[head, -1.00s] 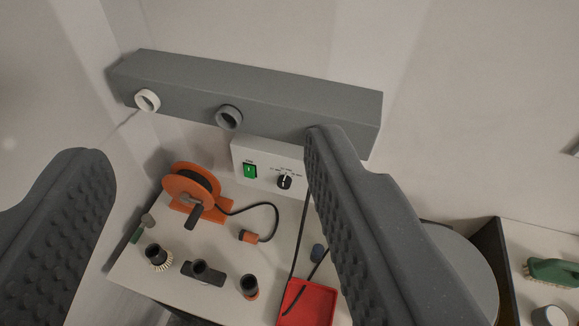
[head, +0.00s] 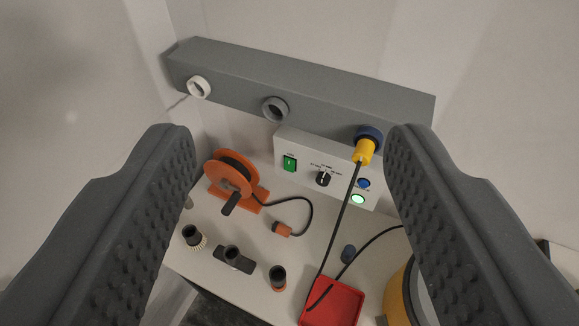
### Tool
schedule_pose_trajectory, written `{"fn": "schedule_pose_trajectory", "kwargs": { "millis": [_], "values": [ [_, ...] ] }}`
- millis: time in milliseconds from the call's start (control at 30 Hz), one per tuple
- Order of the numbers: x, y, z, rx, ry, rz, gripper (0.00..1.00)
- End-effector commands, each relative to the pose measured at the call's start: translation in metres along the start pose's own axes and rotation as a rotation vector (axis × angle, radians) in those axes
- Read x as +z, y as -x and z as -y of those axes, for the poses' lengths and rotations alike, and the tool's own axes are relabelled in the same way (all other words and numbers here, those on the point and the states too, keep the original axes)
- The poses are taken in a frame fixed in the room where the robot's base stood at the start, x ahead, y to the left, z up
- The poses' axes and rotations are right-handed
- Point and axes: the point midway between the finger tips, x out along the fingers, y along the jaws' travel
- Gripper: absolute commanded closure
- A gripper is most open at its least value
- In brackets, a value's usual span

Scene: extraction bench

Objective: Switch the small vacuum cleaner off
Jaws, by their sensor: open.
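My gripper (head: 289,140) is open and empty; its two dark textured fingers frame the view. Between them is a pale control panel (head: 300,145) on the wall. At lower right is a yellow round body (head: 397,297) with a grey top, perhaps the small vacuum cleaner, mostly hidden by the right finger. I cannot make out a switch on it.
A grey rail (head: 320,90) above the panel has several sockets; a yellow plug (head: 363,151) with a black cable sits in one. On the bench are an orange cable reel (head: 228,172), a red tray (head: 333,303) and several dark nozzles, including one (head: 278,278).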

Motion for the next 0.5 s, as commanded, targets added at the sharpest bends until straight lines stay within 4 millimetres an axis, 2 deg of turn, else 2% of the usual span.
{"fn": "schedule_pose_trajectory", "kwargs": {
  "millis": [267, 333, 467, 500],
  "values": [
    [0.0, 0.0, 0.0, 0.0, 0.0, 0.0, 0.45],
    [0.0, 0.0, 0.0, 0.0, 0.0, 0.0, 0.59],
    [0.0, 0.0, 0.0, 0.0, 0.0, 0.0, 0.95],
    [-0.0001, 0.0001, 0.0, 0.0, 0.0, 0.0, 1.0]
  ]
}}
